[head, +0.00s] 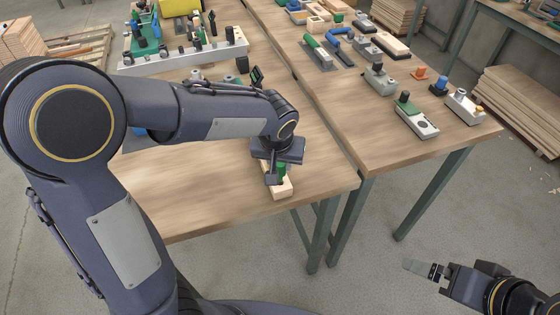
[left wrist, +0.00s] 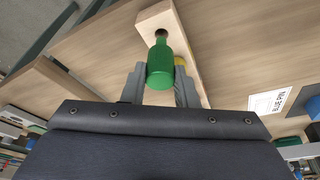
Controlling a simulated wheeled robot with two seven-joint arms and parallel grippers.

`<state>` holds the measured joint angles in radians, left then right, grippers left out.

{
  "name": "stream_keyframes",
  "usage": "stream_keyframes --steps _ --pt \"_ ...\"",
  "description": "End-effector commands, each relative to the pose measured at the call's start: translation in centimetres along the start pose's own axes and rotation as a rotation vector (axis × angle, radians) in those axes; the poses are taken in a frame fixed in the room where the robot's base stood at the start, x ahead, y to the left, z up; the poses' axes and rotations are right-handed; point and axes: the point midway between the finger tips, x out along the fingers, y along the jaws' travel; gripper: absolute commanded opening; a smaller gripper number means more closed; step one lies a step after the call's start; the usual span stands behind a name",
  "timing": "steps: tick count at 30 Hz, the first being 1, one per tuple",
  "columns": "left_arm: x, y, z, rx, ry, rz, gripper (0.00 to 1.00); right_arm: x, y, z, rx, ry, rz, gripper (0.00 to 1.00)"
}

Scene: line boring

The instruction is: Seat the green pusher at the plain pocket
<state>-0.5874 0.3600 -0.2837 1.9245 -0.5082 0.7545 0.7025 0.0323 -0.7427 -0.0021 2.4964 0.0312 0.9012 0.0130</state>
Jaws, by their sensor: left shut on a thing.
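The green pusher (head: 281,168) is in my left gripper (head: 274,175), over a pale wooden block (head: 282,191) near the front edge of the left table. In the left wrist view the fingers of my left gripper (left wrist: 161,88) are shut around the green pusher (left wrist: 160,66). Its narrow end points at a dark round hole near the end of the wooden block (left wrist: 152,17). I cannot tell whether that end is inside the hole or just above it. A yellow piece (left wrist: 180,62) shows behind the pusher. My right gripper (head: 430,270) is over the floor at lower right.
A label reading BLUE PIN (left wrist: 270,101) lies on the table. A long grey rack (head: 190,56) with pegs stands at the back. The right table (head: 345,110) holds several fixtures and tools. The left table's front is mostly clear.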

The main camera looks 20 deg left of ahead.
Motion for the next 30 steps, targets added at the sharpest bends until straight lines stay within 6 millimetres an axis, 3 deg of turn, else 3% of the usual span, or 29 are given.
stream_keyframes --steps 30 --pt "1.5 0.0 0.5 0.000 0.000 0.000 0.00 1.2 0.6 0.6 0.000 0.000 0.000 1.00"
